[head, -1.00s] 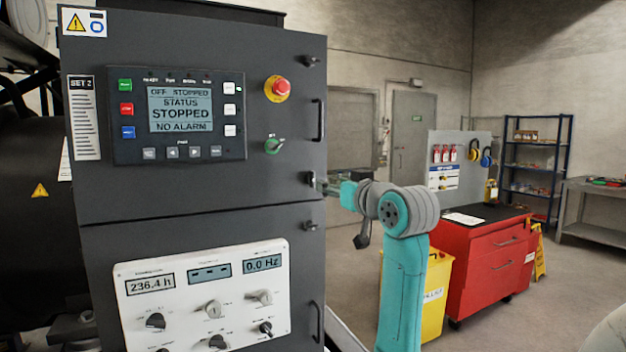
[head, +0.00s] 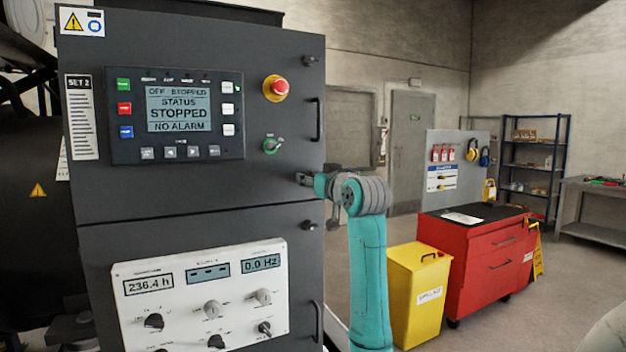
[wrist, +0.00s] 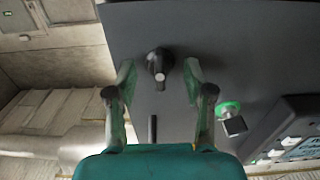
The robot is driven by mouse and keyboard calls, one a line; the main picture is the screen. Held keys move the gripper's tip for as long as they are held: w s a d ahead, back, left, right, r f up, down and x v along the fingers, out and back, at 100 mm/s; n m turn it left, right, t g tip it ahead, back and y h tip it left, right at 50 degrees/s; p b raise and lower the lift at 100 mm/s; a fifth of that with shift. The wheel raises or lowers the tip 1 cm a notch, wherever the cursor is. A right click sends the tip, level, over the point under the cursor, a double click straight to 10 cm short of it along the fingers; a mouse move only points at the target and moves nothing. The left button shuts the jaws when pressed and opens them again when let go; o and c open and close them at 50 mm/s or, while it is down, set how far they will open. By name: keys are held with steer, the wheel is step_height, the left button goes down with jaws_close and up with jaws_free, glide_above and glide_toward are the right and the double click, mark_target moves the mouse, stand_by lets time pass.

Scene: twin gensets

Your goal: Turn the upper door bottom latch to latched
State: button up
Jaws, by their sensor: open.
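The upper door bottom latch (wrist: 158,62) is a small dark knob with a lighter grey tip, on the grey cabinet door (wrist: 215,35). In the wrist view its tip points toward the picture's bottom. My gripper (wrist: 160,78) is open, with one finger on each side of the latch and a gap showing on both sides. In the head view my gripper (head: 312,180) is at the lower right edge of the upper door (head: 200,190), and the latch is mostly hidden there.
A black door handle (head: 317,120) is above the latch; a green key switch (head: 271,145) and red emergency stop (head: 277,87) are to its left. The lower door has another latch (head: 309,225). A yellow bin (head: 420,290) and red cart (head: 480,260) stand to the right.

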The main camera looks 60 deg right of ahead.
steer(key=shift+c, duration=0.2)
jaws_close()
steer(key=shift+s+d+f+m, duration=0.1)
steer(key=shift+f+m, duration=0.05)
steer(key=shift+m, duration=4.3)
steer(key=shift+s+d+f+m, duration=0.1)
steer(key=shift+m, duration=4.35)
